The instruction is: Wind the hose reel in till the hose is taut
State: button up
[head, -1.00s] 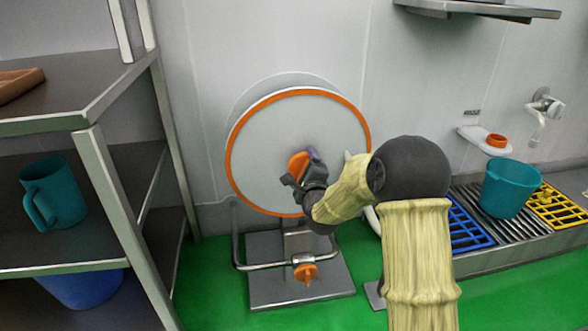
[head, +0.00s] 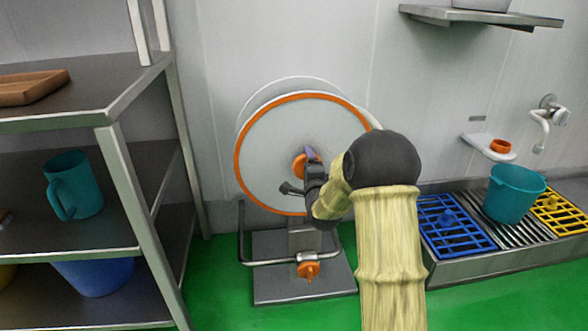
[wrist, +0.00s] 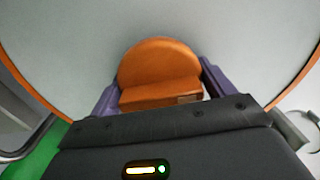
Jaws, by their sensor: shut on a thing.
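The hose reel (head: 270,170) is a large upright grey disc with an orange rim, standing near the wall. Its orange centre knob (head: 299,165) also shows in the wrist view (wrist: 160,65). My gripper (head: 308,158) is at the middle of the disc. In the wrist view its purple fingers (wrist: 160,95) lie on both sides of the knob and are shut on it. A pale curved length (head: 374,118) at the reel's upper right may be the hose. My arm hides the reel's lower right, and I cannot tell how tight the hose is.
The reel's grey base plate (head: 285,290) has a bent pipe and an orange valve handle (head: 308,269). A metal shelf (head: 130,85) with a teal jug (head: 78,185) stands close on the left. A drain with a teal bucket (head: 510,195) lies at right.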

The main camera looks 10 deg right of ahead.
jog(key=shift+f, duration=0.2)
dwell(0.3)
jog(key=o, duration=1.1)
jog(key=shift+r, duration=0.1)
